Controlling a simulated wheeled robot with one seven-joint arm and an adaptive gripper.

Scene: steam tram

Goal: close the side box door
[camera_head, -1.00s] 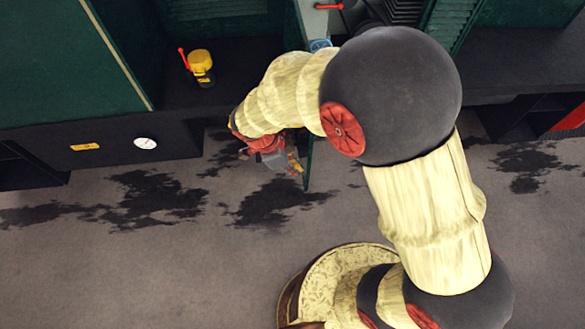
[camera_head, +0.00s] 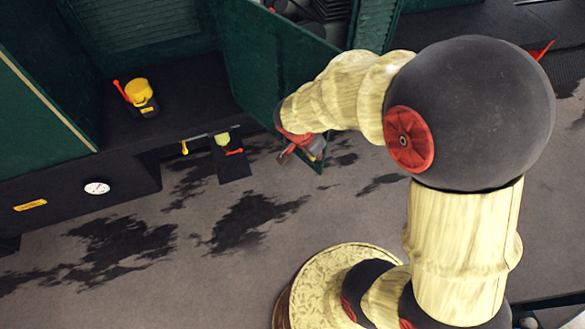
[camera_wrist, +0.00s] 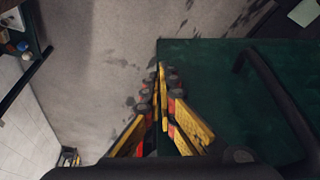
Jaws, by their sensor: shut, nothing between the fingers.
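The side box door is a dark green panel (camera_head: 265,65) standing open from the green body in the head view. Its lower free corner is close to my gripper. My gripper (camera_head: 300,152) is shut and empty, low beside the door's free edge, partly hidden by my wrist. In the wrist view the gripper (camera_wrist: 163,72) has its fingertips together at the edge of the green door (camera_wrist: 225,80). I cannot tell whether they touch it. A black bar handle (camera_wrist: 275,95) runs along the door face there. My arm hides part of the door's surroundings.
A yellow-topped device with a red lever (camera_head: 140,95) stands on a black ledge left of the door. A white gauge (camera_head: 97,188) is on the ledge's front. A low black step (camera_head: 232,165) is below. The stained grey floor (camera_head: 150,280) is open in front.

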